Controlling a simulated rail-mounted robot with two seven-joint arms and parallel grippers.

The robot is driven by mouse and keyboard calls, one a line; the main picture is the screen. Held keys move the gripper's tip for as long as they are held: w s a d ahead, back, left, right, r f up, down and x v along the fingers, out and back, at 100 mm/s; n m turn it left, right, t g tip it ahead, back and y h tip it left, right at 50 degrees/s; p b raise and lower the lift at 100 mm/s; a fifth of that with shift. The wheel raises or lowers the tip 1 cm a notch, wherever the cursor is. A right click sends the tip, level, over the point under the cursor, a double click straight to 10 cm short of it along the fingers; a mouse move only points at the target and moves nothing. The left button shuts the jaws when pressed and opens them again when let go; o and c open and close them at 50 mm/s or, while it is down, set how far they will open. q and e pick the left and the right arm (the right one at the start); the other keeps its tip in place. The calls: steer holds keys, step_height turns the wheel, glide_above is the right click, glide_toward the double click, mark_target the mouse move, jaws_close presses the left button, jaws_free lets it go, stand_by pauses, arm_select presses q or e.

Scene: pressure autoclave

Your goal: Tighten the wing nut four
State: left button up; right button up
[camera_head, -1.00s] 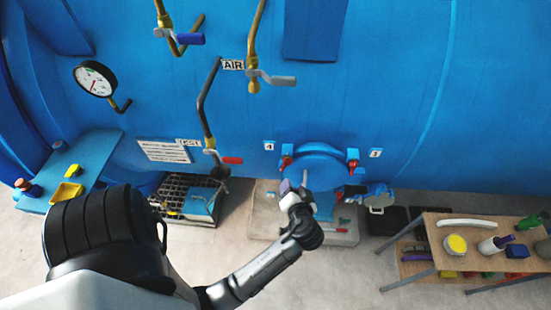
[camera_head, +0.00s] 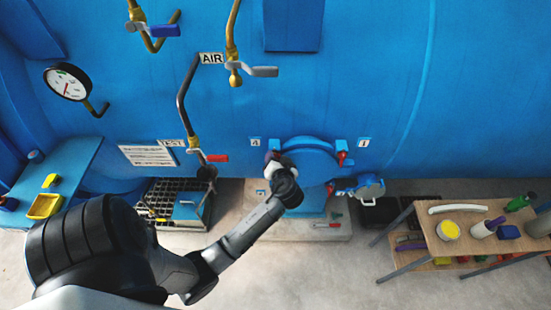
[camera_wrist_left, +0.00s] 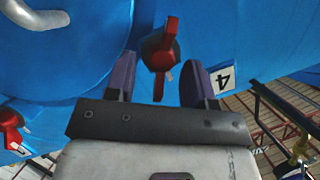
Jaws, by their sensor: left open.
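Wing nut four is a red wing nut (camera_wrist_left: 160,52) on a blue lug, beside the white "4" label (camera_wrist_left: 223,79) in the left wrist view. My left gripper (camera_wrist_left: 158,66) is open, with a dark purple finger on either side of the nut. The nut appears between the fingers but slightly beyond them; I cannot tell whether they touch it. In the head view my left gripper (camera_head: 274,161) is at the upper left of the round blue hatch (camera_head: 308,160), below the "4" label (camera_head: 255,141), and hides the nut. My right gripper is not in view.
Another red wing nut (camera_head: 341,157) sits at the hatch's right, near the "1" label (camera_head: 364,143). A red nut shows low left in the wrist view (camera_wrist_left: 12,122). Valve pipes (camera_head: 186,100) stand left of the hatch. A wooden table (camera_head: 440,246) with tools is at right.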

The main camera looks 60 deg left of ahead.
arm_select(q)
steer(key=shift+x, duration=0.8)
steer(key=shift+c, duration=0.2)
jaws_close()
